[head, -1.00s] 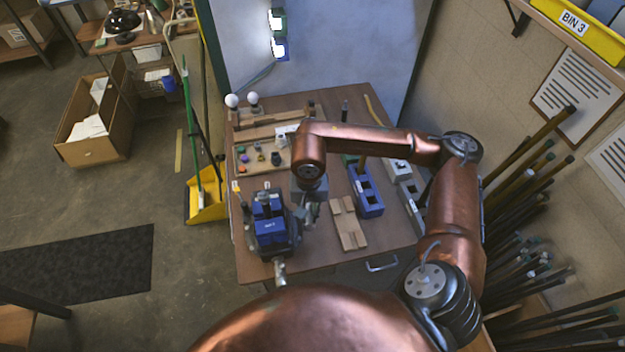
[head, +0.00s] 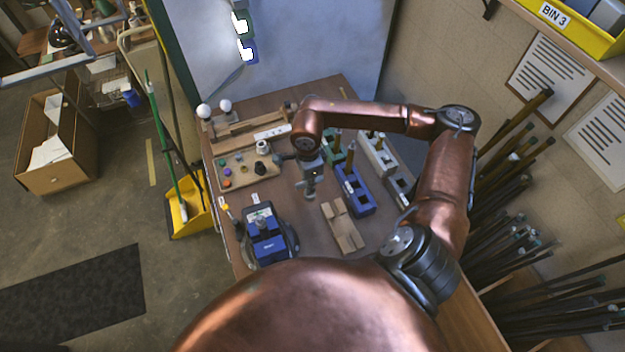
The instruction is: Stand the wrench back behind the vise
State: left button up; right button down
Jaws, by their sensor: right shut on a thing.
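The blue vise (head: 268,243) with a dark base stands at the near left of the wooden bench. My right gripper (head: 310,188) is over the middle of the bench, behind and to the right of the vise and apart from it. It is shut on a small grey metal piece that looks like the wrench; the fingers hide much of it, so its shape and tilt are hard to tell. My left gripper is not in view.
A parts tray (head: 236,178) lies behind the vise. A blue holder block (head: 359,205) and a slotted wooden block (head: 343,228) are right of my gripper. Grey blocks (head: 381,160) stand farther right. My copper arm hides the bench's front.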

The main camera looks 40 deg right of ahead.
jog(key=shift+w+d+f+p, duration=0.3)
jog(key=shift+w+d+f, duration=0.75)
jog(key=shift+f, duration=0.75)
jog(key=shift+w+d+f+p, duration=0.3)
jog(key=shift+w+d+f, duration=0.8)
jog(key=shift+f, duration=0.7)
jog(key=shift+w+d+f+p, duration=0.3)
jog(key=shift+w+d+f, duration=0.75)
jog(key=shift+f, duration=0.75)
jog(key=shift+s+d+f, duration=0.1)
jog(key=shift+s+f, duration=0.05)
jog(key=shift+s, duration=0.05)
jog(key=c, duration=2.4)
grip_release()
jog(key=o, duration=0.5)
jog(key=shift+c, duration=0.2)
